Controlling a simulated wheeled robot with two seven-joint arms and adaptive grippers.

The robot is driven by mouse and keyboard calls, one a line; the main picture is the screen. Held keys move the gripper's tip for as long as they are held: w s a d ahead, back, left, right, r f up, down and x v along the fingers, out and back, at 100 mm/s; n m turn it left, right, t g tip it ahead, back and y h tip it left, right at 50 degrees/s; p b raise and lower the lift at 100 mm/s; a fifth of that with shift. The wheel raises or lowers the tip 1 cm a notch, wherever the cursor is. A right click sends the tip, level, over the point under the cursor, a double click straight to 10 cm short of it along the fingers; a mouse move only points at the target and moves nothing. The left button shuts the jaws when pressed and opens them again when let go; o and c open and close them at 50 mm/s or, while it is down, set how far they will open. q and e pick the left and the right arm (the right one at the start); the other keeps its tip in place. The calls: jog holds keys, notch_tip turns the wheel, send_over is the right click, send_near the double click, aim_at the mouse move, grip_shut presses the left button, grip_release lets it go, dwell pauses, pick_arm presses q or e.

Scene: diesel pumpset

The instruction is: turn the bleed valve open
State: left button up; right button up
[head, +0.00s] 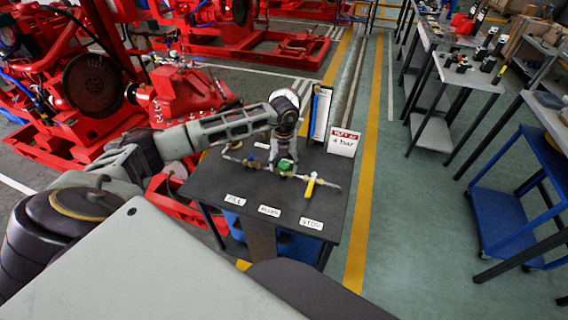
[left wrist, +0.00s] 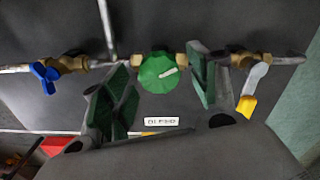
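The bleed valve is a round green knob (left wrist: 158,73) with a pale pointer mark, on a brass body in a thin pipe. A white label (left wrist: 162,122) sits below it. In the head view the green knob (head: 286,165) shows just under my left gripper (head: 284,152). My left gripper (left wrist: 160,92) is open in the left wrist view, with one green-padded finger on each side of the knob. Gaps show between the pads and the knob, so it is not gripped. My right gripper is not in view.
A blue-handled valve (left wrist: 46,76) is left on the same pipe, and a yellow handle (left wrist: 246,105) is close beside the right finger. The black table (head: 200,184) carries several labels, and a sign (head: 343,141) stands at its back right. Red pumpsets (head: 185,95) stand behind.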

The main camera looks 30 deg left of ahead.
aim_at(284, 165)
pick_arm(q)
notch_tip(284, 165, up, 12)
dwell(1.1)
jog(key=shift+s+f, duration=0.1)
jog(key=shift+s, duration=0.05)
dwell(0.5)
